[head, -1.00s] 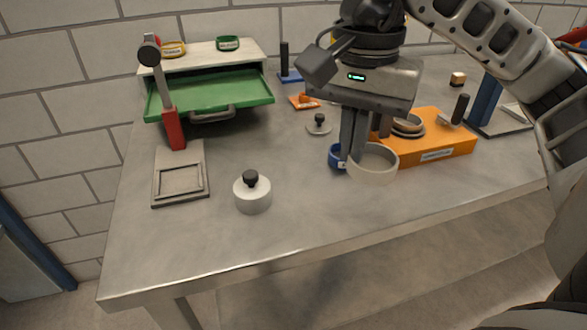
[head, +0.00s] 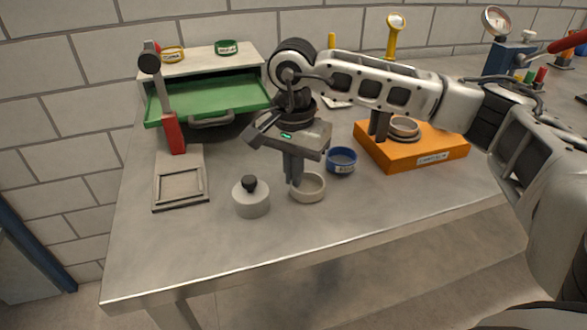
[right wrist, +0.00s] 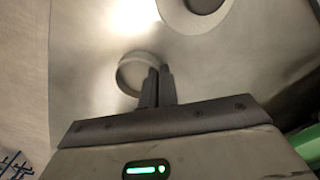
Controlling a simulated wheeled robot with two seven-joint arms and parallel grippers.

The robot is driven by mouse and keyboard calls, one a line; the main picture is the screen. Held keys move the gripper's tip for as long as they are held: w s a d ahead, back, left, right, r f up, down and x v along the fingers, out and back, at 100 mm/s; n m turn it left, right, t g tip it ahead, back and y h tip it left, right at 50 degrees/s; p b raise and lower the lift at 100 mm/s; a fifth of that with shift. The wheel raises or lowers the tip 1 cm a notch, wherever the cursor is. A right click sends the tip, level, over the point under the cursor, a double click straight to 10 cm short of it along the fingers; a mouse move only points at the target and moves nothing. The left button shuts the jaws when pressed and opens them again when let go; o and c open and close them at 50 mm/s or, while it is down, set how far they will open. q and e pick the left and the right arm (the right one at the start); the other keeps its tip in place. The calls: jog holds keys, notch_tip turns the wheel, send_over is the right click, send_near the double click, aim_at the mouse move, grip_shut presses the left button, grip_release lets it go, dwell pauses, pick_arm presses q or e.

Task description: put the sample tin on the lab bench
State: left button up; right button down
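A pale, round, open tin (head: 307,188), apparently the sample tin, is at the lab bench (head: 250,255), right of a lidded weight. It appears upright and at bench height; any small gap under it cannot be told. My right gripper (head: 294,183) points down at the tin's left rear rim in the head view. In the right wrist view the tin (right wrist: 127,74) shows its rim passing at my fingertips (right wrist: 158,72), which are close together and appear shut on its wall. My left gripper is not in view.
A white weight with a black knob (head: 251,198) stands close left of the tin. A blue labelled tin (head: 341,162) is close behind right. An orange box (head: 410,154) is further right. A green drawer (head: 205,97) stands open at back left. The front bench is clear.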

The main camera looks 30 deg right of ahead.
jog(key=shift+f, duration=0.25)
jog(key=shift+f+b, duration=0.15)
jog(key=shift+b, duration=0.15)
jog(key=c, duration=1.7)
grip_release()
jog(key=shift+r, duration=0.5)
notch_tip(320, 180, up, 12)
jog(key=shift+f, duration=0.2)
